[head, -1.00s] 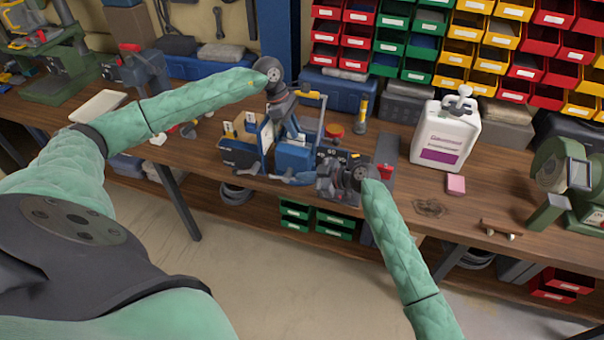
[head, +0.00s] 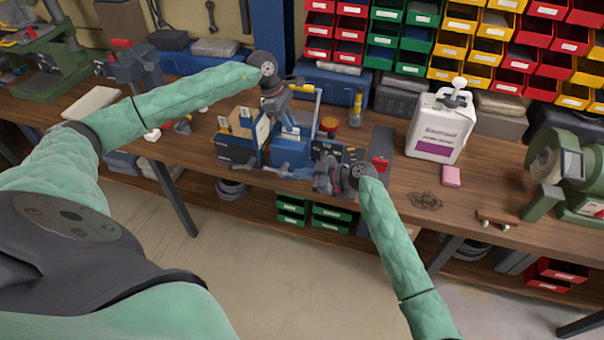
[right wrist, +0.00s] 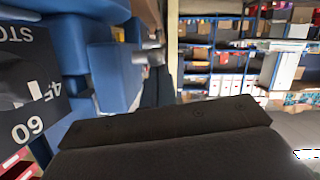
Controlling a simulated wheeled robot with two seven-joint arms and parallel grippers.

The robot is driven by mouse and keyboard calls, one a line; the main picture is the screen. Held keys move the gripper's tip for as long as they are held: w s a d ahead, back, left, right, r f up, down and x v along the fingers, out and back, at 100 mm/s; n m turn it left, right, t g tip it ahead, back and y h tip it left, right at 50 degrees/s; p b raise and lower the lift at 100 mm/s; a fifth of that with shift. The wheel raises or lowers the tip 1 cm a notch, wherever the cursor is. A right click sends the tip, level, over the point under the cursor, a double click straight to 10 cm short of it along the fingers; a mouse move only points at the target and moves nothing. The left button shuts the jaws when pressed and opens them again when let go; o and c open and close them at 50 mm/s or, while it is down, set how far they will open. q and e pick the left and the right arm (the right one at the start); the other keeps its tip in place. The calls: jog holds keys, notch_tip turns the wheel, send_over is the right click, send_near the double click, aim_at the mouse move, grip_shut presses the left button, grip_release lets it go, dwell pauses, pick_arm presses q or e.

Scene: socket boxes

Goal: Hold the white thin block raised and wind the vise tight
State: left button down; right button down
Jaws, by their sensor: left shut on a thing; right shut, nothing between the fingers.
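The blue vise (head: 291,153) stands at the bench's front edge in the head view. A thin pale block (head: 262,130) stands upright between its jaws. My left gripper (head: 279,112) comes down from above at the block and is shut on it; the fingertips are partly hidden. A grey handle bar (head: 270,171) shows low at the vise's front. My right gripper (head: 322,176) is shut and empty, just right of the bar; I cannot tell if they touch. In the right wrist view, blue vise parts (right wrist: 105,70) fill the left side.
A dark panel marked with numbers (right wrist: 30,100) is close to my right gripper. A white jug (head: 438,128), a pink block (head: 451,176) and a green grinder (head: 572,165) stand to the right. An orange-red round thing (head: 329,124) sits behind the vise. Colored bins line the back.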

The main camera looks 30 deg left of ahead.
jog(key=s+r+v, duration=0.1)
jog(key=r+v, duration=0.1)
jog(key=v, duration=0.9)
jog(key=shift+r, duration=0.2)
jog(key=shift+w+a, duration=0.1)
jog(key=shift+a, duration=0.05)
pick_arm(q)
jog(key=c, duration=1.3)
grip_release()
jog(key=shift+s+r, duration=0.1)
